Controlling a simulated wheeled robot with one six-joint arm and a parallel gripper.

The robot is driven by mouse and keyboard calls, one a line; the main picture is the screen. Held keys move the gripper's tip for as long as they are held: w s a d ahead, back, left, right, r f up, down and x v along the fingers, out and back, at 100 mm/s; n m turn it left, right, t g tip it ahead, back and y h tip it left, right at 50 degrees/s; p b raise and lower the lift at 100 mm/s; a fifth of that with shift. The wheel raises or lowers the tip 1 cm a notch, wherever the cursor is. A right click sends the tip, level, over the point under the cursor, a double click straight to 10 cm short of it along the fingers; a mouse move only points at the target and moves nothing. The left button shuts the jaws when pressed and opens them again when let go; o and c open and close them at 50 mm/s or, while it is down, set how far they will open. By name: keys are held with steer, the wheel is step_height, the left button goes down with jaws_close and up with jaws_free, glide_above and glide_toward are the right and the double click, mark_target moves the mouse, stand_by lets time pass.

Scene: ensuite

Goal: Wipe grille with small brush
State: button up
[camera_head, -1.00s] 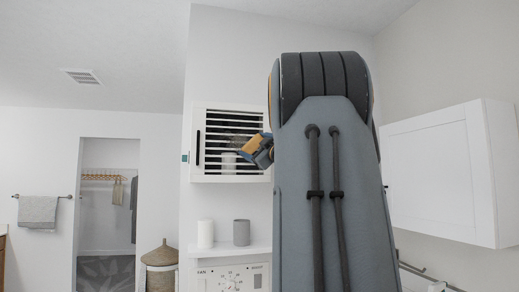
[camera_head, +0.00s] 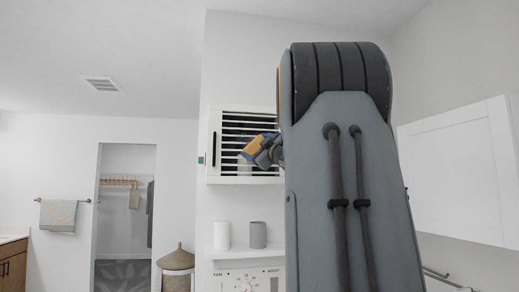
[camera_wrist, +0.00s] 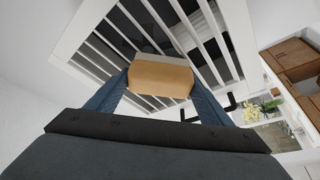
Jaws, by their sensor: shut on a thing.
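The grille (camera_head: 232,140) is a white-framed panel of horizontal slats on the wall, with a dark handle at its left side. It fills much of the wrist view (camera_wrist: 87,60), with its slats running diagonally. My gripper (camera_head: 270,155) is in front of the grille's right part and is shut on the small brush (camera_head: 258,147), which has a tan wooden body. In the wrist view the brush (camera_wrist: 160,78) sits between my two blue-grey fingers, over the slats. Its far side is hidden, so I cannot tell whether it touches them. My arm hides the grille's right edge.
A white cup (camera_head: 222,235) and a grey cup (camera_head: 258,235) stand on a shelf (camera_head: 240,251) below the grille, above a control panel (camera_head: 248,282). A white wall cabinet (camera_head: 460,165) is at the right. A lidded basket (camera_head: 177,262) stands at lower left.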

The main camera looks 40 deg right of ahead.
steer(key=shift+w+a+b, duration=0.45)
steer(key=shift+w+a, duration=0.2)
steer(key=shift+a, duration=0.35)
steer(key=shift+w+a+b, duration=0.45)
steer(key=shift+w+a, duration=0.15)
steer(key=shift+a, duration=0.45)
steer(key=shift+w+a+b, duration=0.45)
steer(key=shift+w+a, duration=0.2)
steer(key=shift+a, duration=0.35)
steer(key=shift+r+p, duration=1.05)
steer(key=shift+r, duration=0.1)
steer(key=shift+s+d+p, duration=0.6)
steer(key=shift+s+d, duration=0.05)
steer(key=shift+d, duration=0.4)
steer(key=shift+s+d+p, duration=0.6)
steer(key=shift+d, duration=0.4)
steer(key=shift+s+d+p, duration=0.6)
steer(key=shift+s+d, duration=0.05)
steer(key=shift+d, duration=0.4)
steer(key=s+d, duration=0.4)
steer(key=d, duration=0.3)
steer(key=shift+s+a, duration=0.1)
steer(key=shift+s, duration=0.1)
